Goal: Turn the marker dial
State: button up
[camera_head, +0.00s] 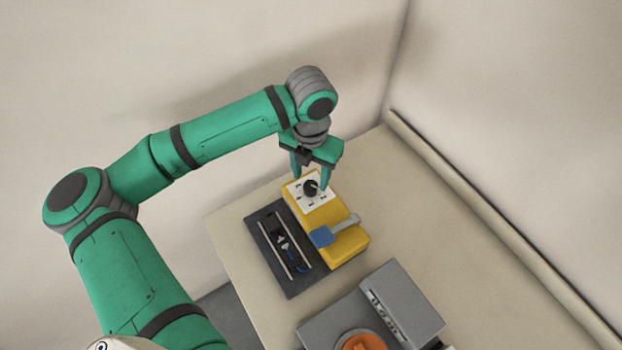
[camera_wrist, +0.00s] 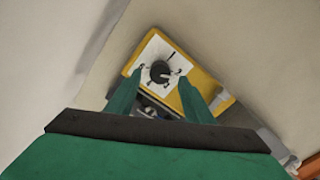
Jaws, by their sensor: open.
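The marker dial (camera_head: 310,187) is a black knob with a white pointer on a white marked plate (camera_head: 318,203). The plate sits at the far end of a yellow box (camera_head: 345,245) on the table. The dial also shows in the wrist view (camera_wrist: 160,71). My green gripper (camera_head: 309,184) is over the plate end of the box, pointing down. In the wrist view its two fingers (camera_wrist: 160,90) are spread apart, with the dial seen between and beyond their tips. I cannot tell whether a finger touches the dial.
A blue-and-grey lever (camera_head: 334,232) crosses the yellow box. A dark tray (camera_head: 288,279) with rails and small parts lies on its left. A grey machine (camera_head: 405,300) with an orange round part (camera_head: 362,342) stands nearer. The table (camera_head: 420,215) is clear on the right, beside a wall.

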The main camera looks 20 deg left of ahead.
aim_at(310, 187)
jog(key=shift+f, duration=1.35)
jog(key=c, duration=1.1)
jog(key=shift+o, duration=0.2)
